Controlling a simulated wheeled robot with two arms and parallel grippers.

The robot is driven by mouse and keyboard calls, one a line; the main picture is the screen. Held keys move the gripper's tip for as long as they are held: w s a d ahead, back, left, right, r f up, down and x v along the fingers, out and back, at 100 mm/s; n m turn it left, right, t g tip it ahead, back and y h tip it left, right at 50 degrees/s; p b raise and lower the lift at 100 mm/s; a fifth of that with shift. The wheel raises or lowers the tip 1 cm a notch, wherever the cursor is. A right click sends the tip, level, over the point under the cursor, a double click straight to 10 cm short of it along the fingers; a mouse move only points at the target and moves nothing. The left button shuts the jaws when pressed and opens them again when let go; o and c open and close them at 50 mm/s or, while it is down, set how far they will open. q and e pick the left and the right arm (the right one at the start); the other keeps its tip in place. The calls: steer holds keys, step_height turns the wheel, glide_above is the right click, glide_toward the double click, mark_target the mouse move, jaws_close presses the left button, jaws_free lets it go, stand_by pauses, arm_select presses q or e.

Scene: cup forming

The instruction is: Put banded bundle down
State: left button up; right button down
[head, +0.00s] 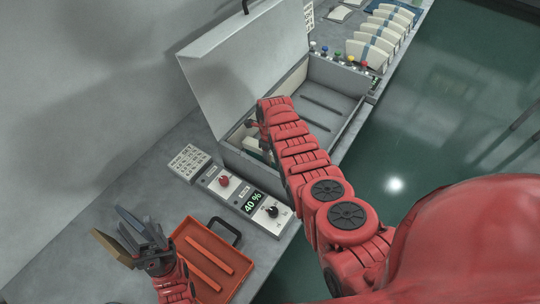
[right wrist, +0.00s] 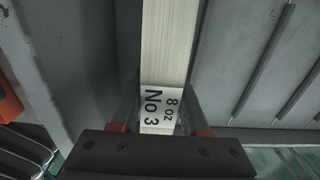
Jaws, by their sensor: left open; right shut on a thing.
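The banded bundle is a pale ribbed stack (right wrist: 166,50) with a white label reading "8 oz No 3" in the right wrist view. My right gripper (right wrist: 163,112) is shut on it at the label, with a finger on each side. In the head view my right gripper (head: 256,134) is inside the left part of the grey box (head: 340,140), whose lid (head: 235,60) stands open. My arm hides much of the box and most of the bundle. Whether the bundle touches the floor cannot be told. My left gripper (head: 132,232) is open and empty, left of the orange tray.
The orange tray (head: 190,232) with two bars lies front left. A control panel (head: 245,197) reading "40 %" and a keypad block (head: 189,161) stand before the box. Dark ribs cross the box floor. Several blue-banded white stacks (head: 376,55) stand at the back right.

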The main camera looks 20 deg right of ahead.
steer(key=shift+f, duration=0.2)
steer(key=shift+c, duration=2)
jaws_free()
steer(key=shift+r, duration=0.1)
